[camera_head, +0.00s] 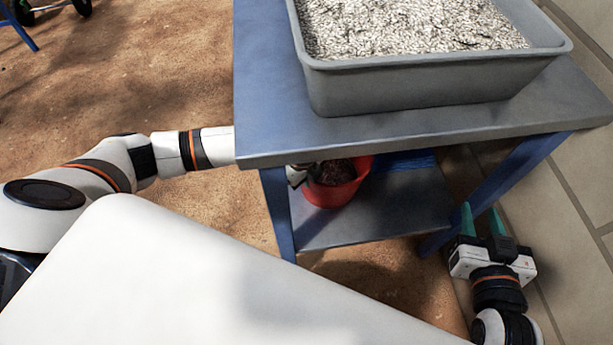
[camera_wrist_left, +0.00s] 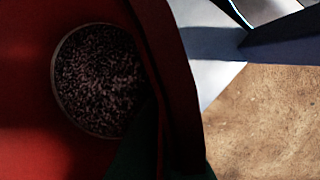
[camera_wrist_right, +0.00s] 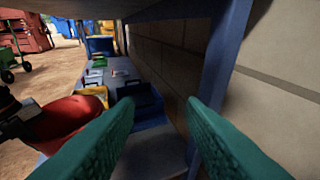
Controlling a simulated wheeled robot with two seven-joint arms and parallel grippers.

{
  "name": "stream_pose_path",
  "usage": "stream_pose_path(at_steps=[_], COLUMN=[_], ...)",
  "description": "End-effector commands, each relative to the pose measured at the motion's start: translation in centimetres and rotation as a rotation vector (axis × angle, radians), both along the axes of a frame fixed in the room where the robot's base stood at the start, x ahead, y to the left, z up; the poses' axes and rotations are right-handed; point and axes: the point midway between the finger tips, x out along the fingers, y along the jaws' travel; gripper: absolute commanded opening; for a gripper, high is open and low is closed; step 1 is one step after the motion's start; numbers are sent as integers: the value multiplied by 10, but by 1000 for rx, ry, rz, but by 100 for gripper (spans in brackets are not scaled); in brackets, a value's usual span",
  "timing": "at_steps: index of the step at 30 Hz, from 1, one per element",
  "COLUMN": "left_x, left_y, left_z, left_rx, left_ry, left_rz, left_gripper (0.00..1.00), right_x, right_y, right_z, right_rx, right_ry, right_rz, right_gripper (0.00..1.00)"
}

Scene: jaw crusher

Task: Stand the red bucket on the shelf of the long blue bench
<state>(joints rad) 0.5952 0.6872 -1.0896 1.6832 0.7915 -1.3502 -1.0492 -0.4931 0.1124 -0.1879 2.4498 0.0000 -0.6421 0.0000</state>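The red bucket (camera_head: 330,196), with dark grains inside, is under the blue bench's top, at or just above the lower shelf (camera_head: 390,217). Whether its base touches the shelf cannot be told. My left gripper (camera_head: 299,174) is at the bucket's left rim, partly hidden by the bench top. In the left wrist view, the bucket wall (camera_wrist_left: 175,85) fills the left half and one green finger (camera_wrist_left: 135,155) shows dimly inside it; the grip appears to be on the rim. The bucket also shows in the right wrist view (camera_wrist_right: 68,115). My right gripper (camera_head: 482,220) is open and empty by the bench's right leg.
A grey tray of pale gravel (camera_head: 430,85) stands on the bench top (camera_head: 270,120). A blue bin (camera_wrist_right: 140,105) and a yellow bin (camera_wrist_right: 97,93) are further along the shelf. A tiled wall (camera_wrist_right: 275,85) is close on the right; a blue leg (camera_head: 517,175) stands near my right gripper.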

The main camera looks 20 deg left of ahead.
Motion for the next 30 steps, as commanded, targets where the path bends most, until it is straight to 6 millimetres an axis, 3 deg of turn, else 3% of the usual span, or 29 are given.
stream_pose_path(at_steps=[8, 12, 23, 30], left_x=[2, 0, 0, -1], left_y=[-1, 0, 0, 1], left_z=[0, -2, 2, 23], left_rx=[-4, -1, 0, -2], left_ry=[-6, 0, -1, -2], left_rz=[0, 0, 0, 0], left_gripper=[0, 24, 24, 24], right_x=[0, 0, 0, -17], right_y=[0, 0, 0, -9], right_z=[0, -1, 0, -26], right_rx=[-1, -2, -1, -47], right_ry=[6, 6, 4, 197], right_rz=[0, -1, -1, -12], right_gripper=[36, 36, 36, 36])
